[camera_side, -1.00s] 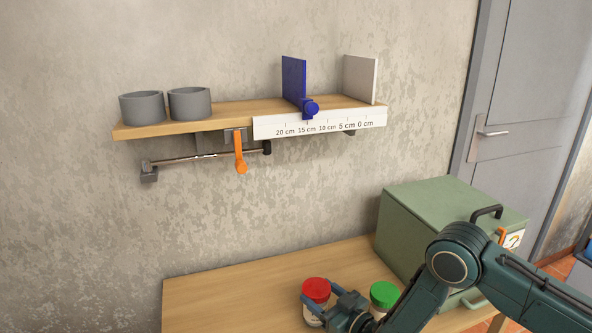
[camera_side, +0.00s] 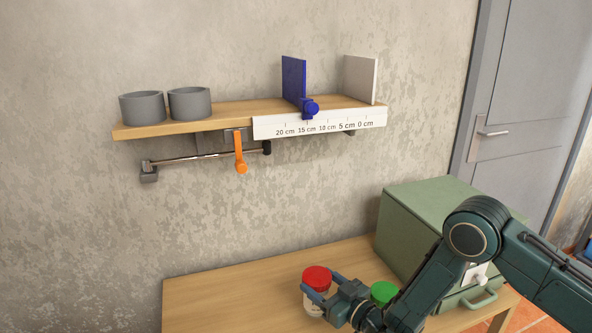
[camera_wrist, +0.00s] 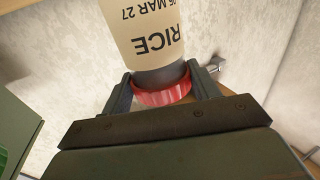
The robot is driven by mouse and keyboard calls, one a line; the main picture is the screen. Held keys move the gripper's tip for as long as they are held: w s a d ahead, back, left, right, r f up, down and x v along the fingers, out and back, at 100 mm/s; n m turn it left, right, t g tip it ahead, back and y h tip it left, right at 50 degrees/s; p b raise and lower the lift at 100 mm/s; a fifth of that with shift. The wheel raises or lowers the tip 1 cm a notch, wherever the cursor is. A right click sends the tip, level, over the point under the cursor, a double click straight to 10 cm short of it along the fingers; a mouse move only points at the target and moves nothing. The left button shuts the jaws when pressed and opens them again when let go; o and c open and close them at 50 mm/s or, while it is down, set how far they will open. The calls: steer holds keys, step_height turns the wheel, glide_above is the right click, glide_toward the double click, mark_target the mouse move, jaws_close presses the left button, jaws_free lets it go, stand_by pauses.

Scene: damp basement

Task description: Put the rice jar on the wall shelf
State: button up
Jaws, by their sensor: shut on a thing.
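The rice jar (camera_side: 316,302) has a red lid and a pale label. In the wrist view the jar (camera_wrist: 150,35) reads "RICE" with a date, upside down in the picture. My gripper (camera_side: 322,285) is shut on the jar near its lid; the fingers also show on both sides of the red lid in the wrist view (camera_wrist: 163,92). The jar looks upright, low over the wooden table. The wall shelf (camera_side: 240,110) is above and left, with a ruler strip (camera_side: 320,124) on its front edge, a blue upright divider (camera_side: 293,80) and a pale end plate (camera_side: 360,80).
Two grey pots (camera_side: 165,106) stand on the shelf's left end. A rail (camera_side: 205,156) with an orange lever (camera_side: 239,152) is below the shelf. A green-lidded jar (camera_side: 383,292) is beside my gripper, partly hidden. A green box (camera_side: 425,215) stands behind. The table's left part (camera_side: 225,300) is clear.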

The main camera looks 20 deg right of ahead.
step_height(320, 180, up, 16)
steer(key=shift+r, duration=0.15)
stand_by(0.6)
stand_by(0.6)
